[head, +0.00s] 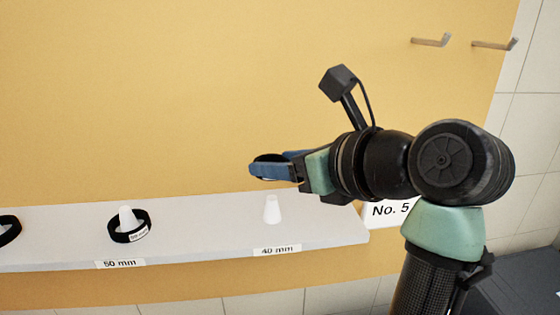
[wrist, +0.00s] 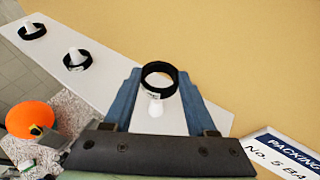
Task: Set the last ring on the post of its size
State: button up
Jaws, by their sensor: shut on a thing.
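My gripper (head: 270,167) is shut on a black ring (wrist: 146,82), which sits between its blue fingers in the wrist view. The ring is held in the air above the shelf, mostly hidden by the fingers in the head view. A bare white post (head: 271,209) stands below it, over the 40 mm label (head: 277,250). In the wrist view this post (wrist: 155,108) shows just under the ring's near edge; the ring is not around it. Another black ring (head: 118,233) lies around the white post (head: 126,215) at the 50 mm label (head: 120,264).
The pale shelf (head: 200,225) runs along a yellow wall panel. A third black ring (head: 8,230) is at the left picture edge. A No. 5 sign (head: 390,211) is at the shelf's right end. Two wall pegs (head: 430,41) are upper right. An orange object (wrist: 30,117) shows lower left.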

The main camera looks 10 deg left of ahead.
aim_at(277, 212)
jog(key=shift+f+b, duration=1)
jog(key=shift+f, duration=1.9)
jog(key=shift+p, duration=1)
jog(key=shift+f+b, duration=0.45)
jog(key=shift+f, duration=0.95)
jog(key=o, duration=1.4)
jog(key=b+v, duration=0.3)
jog(key=v, duration=1)
jog(key=shift+b, duration=0.3)
